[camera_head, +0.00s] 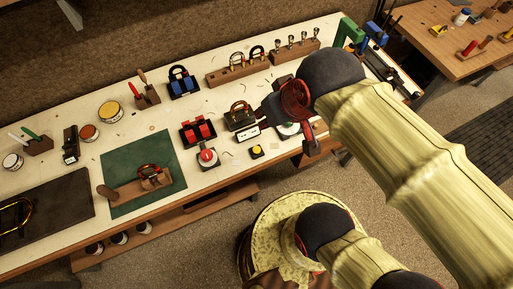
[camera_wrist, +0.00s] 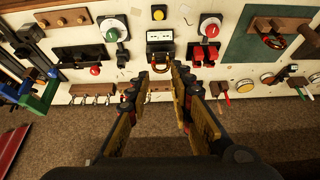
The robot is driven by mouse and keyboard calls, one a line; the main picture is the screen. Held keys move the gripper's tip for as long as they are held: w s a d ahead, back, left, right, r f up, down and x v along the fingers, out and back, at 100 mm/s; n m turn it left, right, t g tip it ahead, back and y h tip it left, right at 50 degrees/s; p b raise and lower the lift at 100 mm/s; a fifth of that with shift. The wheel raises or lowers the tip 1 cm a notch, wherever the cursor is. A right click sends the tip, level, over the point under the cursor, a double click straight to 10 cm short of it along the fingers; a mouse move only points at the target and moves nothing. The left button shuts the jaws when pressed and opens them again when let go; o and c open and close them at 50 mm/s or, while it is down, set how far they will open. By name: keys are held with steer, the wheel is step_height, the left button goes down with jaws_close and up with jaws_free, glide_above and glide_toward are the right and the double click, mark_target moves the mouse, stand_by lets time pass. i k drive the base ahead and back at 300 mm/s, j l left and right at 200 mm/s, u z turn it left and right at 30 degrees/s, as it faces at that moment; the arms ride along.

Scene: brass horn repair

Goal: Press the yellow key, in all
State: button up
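The yellow key (camera_head: 256,151) is a small round yellow button on a dark base near the bench's front edge. In the wrist view it sits at the top centre (camera_wrist: 158,13), beyond the meter box (camera_wrist: 160,38) with white faces. My gripper (camera_wrist: 160,73) is open and empty, its two fingers apart, over the bench near that meter box. The fingertips are clear of the yellow key. In the head view my wrist hides part of the bench and most of the gripper's fingers. The contact between fingers and bench things cannot be made out.
The red knob (camera_head: 207,155) stands left of the yellow key, with red switches (camera_head: 197,132) behind it. A green dial (camera_wrist: 112,30) stands on the key's other side. A brown block with nozzles (camera_head: 295,52) is at the back. A green mat (camera_head: 120,165) lies further left.

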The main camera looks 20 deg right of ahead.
mark_target(256, 150)
steer(key=z, duration=1.75)
steer(key=k+j, duration=0.35)
steer(key=j, duration=0.15)
steer(key=k+j, duration=0.3)
steer(key=j, duration=0.2)
steer(key=k+j, duration=0.35)
steer(key=j, duration=0.2)
steer(key=i+z, duration=0.05)
